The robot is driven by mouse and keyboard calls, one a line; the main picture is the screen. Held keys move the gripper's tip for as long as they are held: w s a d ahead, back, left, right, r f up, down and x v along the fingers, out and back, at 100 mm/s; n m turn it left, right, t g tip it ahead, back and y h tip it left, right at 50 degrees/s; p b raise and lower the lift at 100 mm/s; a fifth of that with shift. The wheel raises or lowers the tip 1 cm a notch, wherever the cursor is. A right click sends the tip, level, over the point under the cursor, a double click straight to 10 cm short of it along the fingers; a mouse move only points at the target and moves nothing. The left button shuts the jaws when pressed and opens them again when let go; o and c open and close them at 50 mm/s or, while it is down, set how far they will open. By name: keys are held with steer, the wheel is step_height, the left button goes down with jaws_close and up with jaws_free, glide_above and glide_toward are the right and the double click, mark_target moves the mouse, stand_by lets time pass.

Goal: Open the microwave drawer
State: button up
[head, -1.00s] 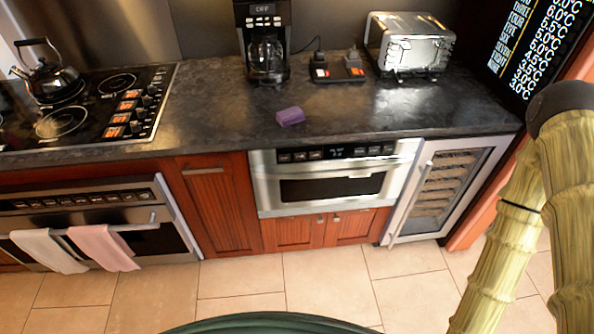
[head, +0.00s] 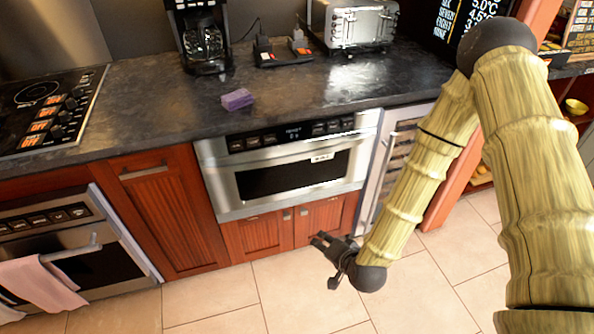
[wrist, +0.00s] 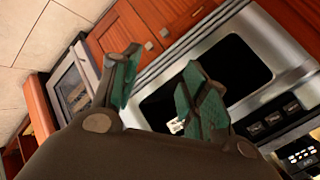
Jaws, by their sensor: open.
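The microwave drawer (head: 292,172) is a stainless steel front with a dark window, set under the counter. It looks closed. Its black control strip (head: 300,133) runs along the top, and a small white label sits above the window. The drawer also shows tilted in the wrist view (wrist: 190,50). My gripper (head: 322,243) is low in front of the drawer, below its bottom edge in the head view and apart from it. In the wrist view its two teal-padded fingers (wrist: 160,92) are spread, with nothing between them.
The dark counter (head: 340,88) holds a purple sponge-like block (head: 237,99), a coffee maker (head: 202,35) and a toaster (head: 350,25). Red cabinet doors (head: 255,235) lie below the drawer. A glass-door cooler (head: 385,165) stands to its right. The tiled floor in front is clear.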

steer(key=w+a+r+m+t+y+b, duration=0.1)
steer(key=w+a+r+m+t+b, duration=0.3)
steer(key=w, duration=0.5)
steer(key=m+t+b, duration=0.3)
steer(key=t+b, duration=0.1)
steer(key=b, duration=0.2)
glide_toward(298, 158)
steer(key=shift+y, duration=0.3)
steer(key=x, duration=1)
steer(key=shift+w, duration=0.35)
jaws_close()
